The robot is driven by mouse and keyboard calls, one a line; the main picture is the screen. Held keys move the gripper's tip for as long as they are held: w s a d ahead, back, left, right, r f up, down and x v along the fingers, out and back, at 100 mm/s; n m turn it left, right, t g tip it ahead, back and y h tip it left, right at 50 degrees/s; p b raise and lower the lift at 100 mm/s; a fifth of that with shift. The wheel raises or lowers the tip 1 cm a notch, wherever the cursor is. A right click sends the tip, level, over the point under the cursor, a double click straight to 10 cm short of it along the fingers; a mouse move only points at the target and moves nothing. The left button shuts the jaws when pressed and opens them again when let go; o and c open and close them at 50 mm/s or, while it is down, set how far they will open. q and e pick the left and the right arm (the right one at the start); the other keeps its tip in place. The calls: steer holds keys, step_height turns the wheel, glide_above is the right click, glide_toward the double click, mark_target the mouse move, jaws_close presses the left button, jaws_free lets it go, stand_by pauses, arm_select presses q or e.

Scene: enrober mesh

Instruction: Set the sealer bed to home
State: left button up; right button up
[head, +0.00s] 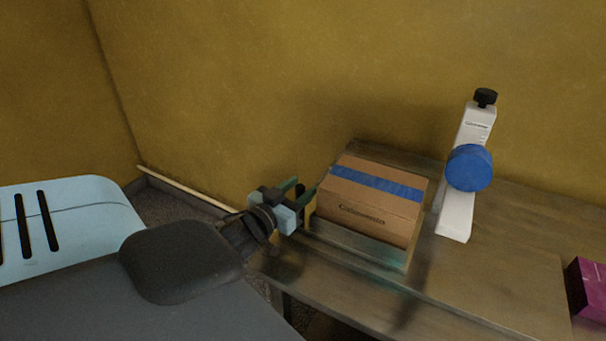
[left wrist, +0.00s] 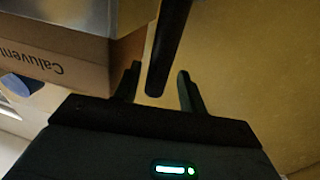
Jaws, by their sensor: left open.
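The sealer bed (head: 385,255) is a low, greyish metal-looking tray on the bench, with a brown carton with blue tape (head: 372,208) on it. The sealer's white post (head: 458,215) stands right of the carton with a blue tape roll and black knob. My left gripper (head: 300,196) is at the bed's left end, beside the carton. In the left wrist view my left gripper (left wrist: 157,85) is open, with a dark bar (left wrist: 168,45) reaching between its fingers. I cannot tell whether the fingers touch it. My right gripper is out of view.
A magenta box (head: 588,288) lies at the right edge. The yellow wall (head: 290,80) stands close behind the bench.

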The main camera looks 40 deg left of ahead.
arm_select(q)
steer(key=s, duration=0.4)
steer(key=shift+s+d, duration=0.3)
steer(key=shift+s, duration=0.7)
